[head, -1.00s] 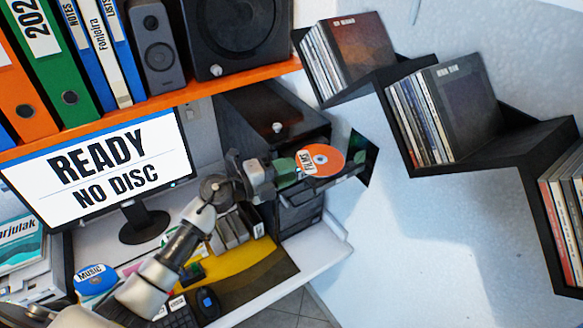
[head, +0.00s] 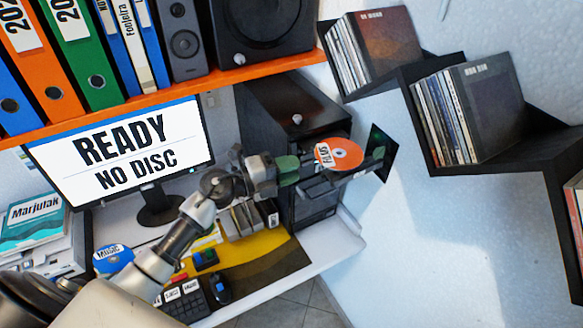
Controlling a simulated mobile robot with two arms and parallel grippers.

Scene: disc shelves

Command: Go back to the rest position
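My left gripper (head: 300,171) reaches in from the lower left over the desk, just left of the disc. Its fingertips blend into the dark parts behind, so how far apart they stand is unclear. The orange disc labelled FILMS (head: 347,155) lies on a dark tray (head: 378,166) that sticks out from the black computer tower (head: 285,105). The monitor (head: 128,150) reads READY, NO DISC. My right gripper is out of view.
An orange shelf (head: 225,79) with binders and speakers runs above the monitor. Black stepped wall shelves (head: 500,165) hold disc sleeves at right. A blue MUSIC disc (head: 113,260), keyboard (head: 186,300) and mouse (head: 218,288) are on the desk.

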